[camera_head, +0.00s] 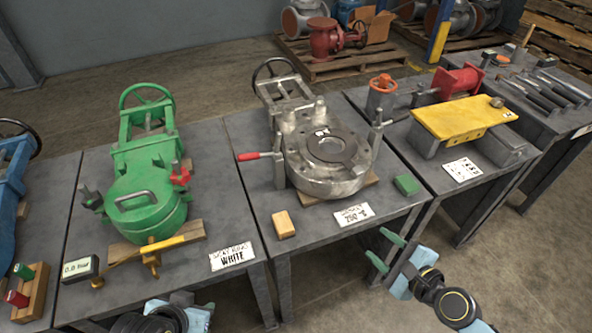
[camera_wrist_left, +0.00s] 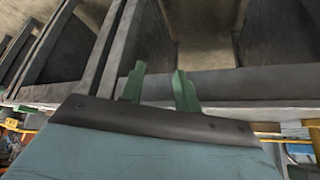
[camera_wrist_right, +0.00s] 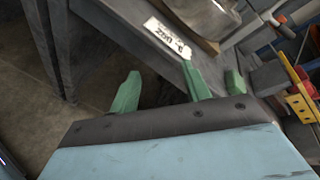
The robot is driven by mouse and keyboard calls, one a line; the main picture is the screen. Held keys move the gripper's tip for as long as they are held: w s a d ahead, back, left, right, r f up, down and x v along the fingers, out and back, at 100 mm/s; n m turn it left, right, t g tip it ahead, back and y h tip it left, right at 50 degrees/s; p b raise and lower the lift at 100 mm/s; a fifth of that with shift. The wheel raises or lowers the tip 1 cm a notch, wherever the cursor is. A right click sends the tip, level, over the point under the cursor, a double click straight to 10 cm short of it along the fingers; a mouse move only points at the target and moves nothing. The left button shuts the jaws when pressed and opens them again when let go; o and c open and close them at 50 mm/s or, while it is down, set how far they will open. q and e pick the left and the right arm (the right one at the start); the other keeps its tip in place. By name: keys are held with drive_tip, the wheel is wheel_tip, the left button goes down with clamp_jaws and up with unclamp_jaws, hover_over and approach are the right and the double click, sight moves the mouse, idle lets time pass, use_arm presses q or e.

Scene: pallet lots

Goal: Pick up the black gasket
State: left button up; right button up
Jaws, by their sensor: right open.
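A dark, flat ring that looks like the black gasket (camera_head: 346,155) lies on top of the grey valve (camera_head: 305,182) on the middle table, with a small white tag beside it. My right gripper (camera_head: 383,249) is open and empty, off the front right edge of that table, below and to the right of the valve. It also shows in the right wrist view (camera_wrist_right: 160,88), its green fingers apart near the table edge. My left gripper (camera_wrist_left: 159,88) is open and empty in the left wrist view, facing table frames; its arm shows at the bottom of the head view.
A green valve (camera_head: 145,205) stands on the left table. A wooden block (camera_head: 283,224), a green block (camera_head: 407,185) and a white card (camera_head: 354,214) lie near the middle table's front edge. A yellow plate (camera_head: 463,117) is on the right table.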

sight(357, 175)
drive_tip(key=w+d+r+m+t+y+b, duration=0.1)
drive_tip(key=w+r+m+t+b, duration=0.25)
drive_tip(key=r+m, duration=0.55)
drive_tip(key=shift+m+t, duration=0.25)
drive_tip(key=shift+m, duration=0.35)
drive_tip(key=x, duration=0.2)
drive_tip(key=p+x, duration=0.1)
drive_tip(key=x, duration=0.2)
drive_tip(key=f+p+x, duration=0.1)
drive_tip(key=x, duration=0.1)
drive_tip(key=shift+w, duration=0.2)
drive_tip(key=x, duration=0.4)
drive_tip(key=shift+w+a+f, duration=0.1)
drive_tip(key=shift+w+a, duration=0.1)
drive_tip(key=shift+a, duration=0.25)
drive_tip(key=shift+w+a, duration=0.1)
drive_tip(key=shift+w, duration=0.2)
use_arm(q)
drive_tip(key=shift+g, duration=0.4)
drive_tip(key=s+r, duration=0.1)
drive_tip(key=r, duration=0.1)
drive_tip(key=s+a+r, duration=0.1)
drive_tip(key=s+r, duration=0.1)
drive_tip(key=shift+s+a, duration=0.15)
drive_tip(key=shift+s, duration=0.1)
use_arm(e)
clamp_jaws()
